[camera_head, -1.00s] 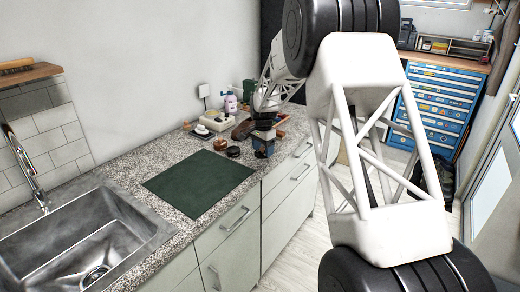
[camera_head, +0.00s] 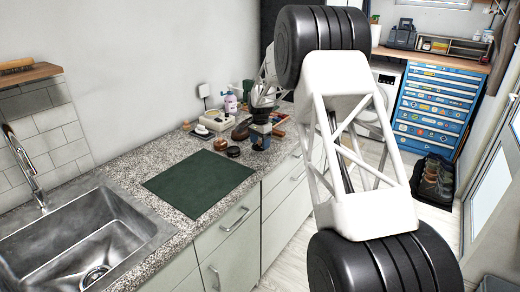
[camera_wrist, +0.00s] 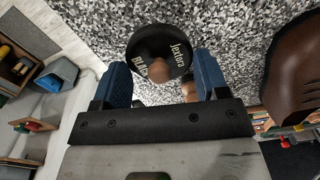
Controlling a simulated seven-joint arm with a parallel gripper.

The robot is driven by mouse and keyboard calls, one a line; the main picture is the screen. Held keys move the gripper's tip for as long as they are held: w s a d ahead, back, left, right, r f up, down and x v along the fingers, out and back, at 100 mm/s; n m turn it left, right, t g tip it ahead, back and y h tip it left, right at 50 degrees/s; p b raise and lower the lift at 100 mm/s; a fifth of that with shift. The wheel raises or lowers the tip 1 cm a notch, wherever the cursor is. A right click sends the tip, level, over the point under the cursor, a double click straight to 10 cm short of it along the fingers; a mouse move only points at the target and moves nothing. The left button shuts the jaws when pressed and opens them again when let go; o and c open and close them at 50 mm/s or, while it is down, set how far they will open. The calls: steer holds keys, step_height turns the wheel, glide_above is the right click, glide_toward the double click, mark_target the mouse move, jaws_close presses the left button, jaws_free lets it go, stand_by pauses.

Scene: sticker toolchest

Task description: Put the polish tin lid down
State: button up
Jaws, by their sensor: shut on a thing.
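The polish tin lid (camera_wrist: 172,42) is a round black disc with pale lettering in the wrist view, seen face-on over the speckled counter. My gripper (camera_wrist: 163,66) has its blue fingers on either side of the lid's near part and is shut on it. A brown rounded thing covers part of the lettering; I cannot tell what it is. In the head view my gripper (camera_head: 261,141) is at the counter's front edge, right of a dark round tin (camera_head: 233,152). The lid's height above the counter is unclear.
A brown shoe (camera_wrist: 298,65) is close on the right in the wrist view. A green mat (camera_head: 200,183) lies left of the gripper, with the sink (camera_head: 85,245) beyond. A brown round tin (camera_head: 221,145) and a pale tray (camera_head: 216,121) crowd the counter's back.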

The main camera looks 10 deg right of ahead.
mark_target(260, 144)
steer(key=shift+f, duration=0.1)
steer(key=shift+f, duration=1.65)
steer(key=shift+f, duration=0.15)
steer(key=o, duration=0.9)
step_height(260, 144, up, 12)
steer(key=shift+r, duration=0.15)
